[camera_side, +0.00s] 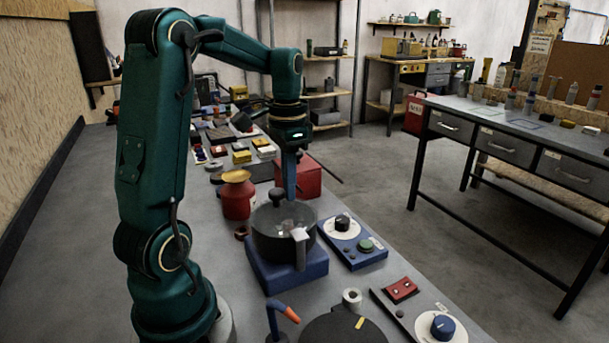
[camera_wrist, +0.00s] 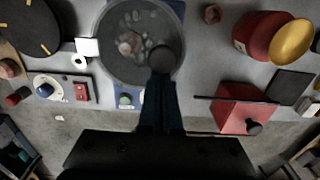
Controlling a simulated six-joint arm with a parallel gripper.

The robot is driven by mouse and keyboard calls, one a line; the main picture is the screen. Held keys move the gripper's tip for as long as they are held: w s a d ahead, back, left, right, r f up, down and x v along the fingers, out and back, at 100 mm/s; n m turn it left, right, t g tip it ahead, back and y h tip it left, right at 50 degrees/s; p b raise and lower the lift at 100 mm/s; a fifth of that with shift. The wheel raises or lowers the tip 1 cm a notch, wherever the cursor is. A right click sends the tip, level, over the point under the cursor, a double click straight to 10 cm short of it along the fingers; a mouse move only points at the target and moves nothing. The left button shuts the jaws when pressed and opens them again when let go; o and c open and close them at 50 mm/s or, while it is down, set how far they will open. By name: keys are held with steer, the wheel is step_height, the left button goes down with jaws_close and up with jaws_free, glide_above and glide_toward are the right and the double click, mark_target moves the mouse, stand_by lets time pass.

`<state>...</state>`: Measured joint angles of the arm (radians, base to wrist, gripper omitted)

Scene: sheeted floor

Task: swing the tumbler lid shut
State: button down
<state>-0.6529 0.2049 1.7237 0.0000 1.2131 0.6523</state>
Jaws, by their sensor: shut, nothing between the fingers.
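The tumbler is a dark grey round drum (camera_side: 270,246) on a blue base (camera_side: 290,274). In the wrist view the drum (camera_wrist: 107,62) shows pale and brownish stones inside. A dark round knob (camera_side: 277,195) stands at the top of the drum and also shows in the wrist view (camera_wrist: 162,58). A clear lid is hard to make out, and I cannot tell its angle. A white block (camera_side: 300,235) sits at the drum's near side. My gripper (camera_side: 291,197) is shut and empty, pointing down just right of the knob; in the wrist view its fingertips (camera_wrist: 160,82) reach the knob's edge.
A red canister (camera_side: 237,197) and a red box (camera_side: 308,181) stand behind the tumbler. A blue dial panel (camera_side: 352,243) is to its right. A dark round plate (camera_side: 340,329) and another dial panel (camera_side: 425,316) lie in front. Bench clutter lies farther back.

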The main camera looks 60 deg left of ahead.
steer(key=shift+s, duration=0.25)
steer(key=shift+w, duration=0.8)
step_height(320, 180, up, 7)
stand_by(0.6)
